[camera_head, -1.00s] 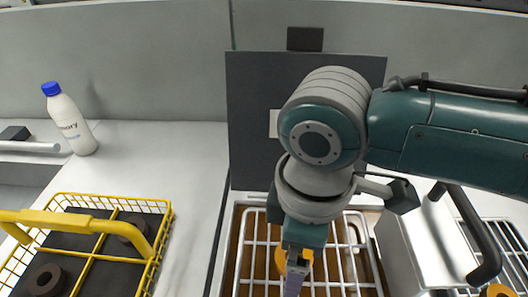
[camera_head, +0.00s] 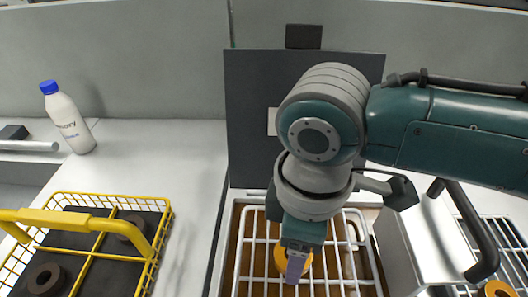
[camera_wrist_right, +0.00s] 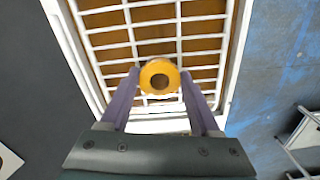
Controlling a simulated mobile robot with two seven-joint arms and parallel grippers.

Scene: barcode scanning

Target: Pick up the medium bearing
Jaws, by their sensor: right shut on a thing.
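An orange ring-shaped bearing (camera_head: 278,260) is at the white wire rack (camera_head: 243,262) in front of the dark panel. My right gripper (camera_head: 294,275) points down at it with purple fingers. In the right wrist view the fingertips (camera_wrist_right: 158,74) close on both sides of the orange bearing (camera_wrist_right: 147,78), and its centre hole faces the camera. The rack bars lie behind it; I cannot tell how far it is above them. My left gripper is not in view.
A yellow wire basket (camera_head: 70,200) with dark rings (camera_head: 45,278) stands at the left. A white bottle with a blue cap (camera_head: 70,120) stands behind it. A metal box (camera_head: 420,245) and another orange ring (camera_head: 497,289) are at the right.

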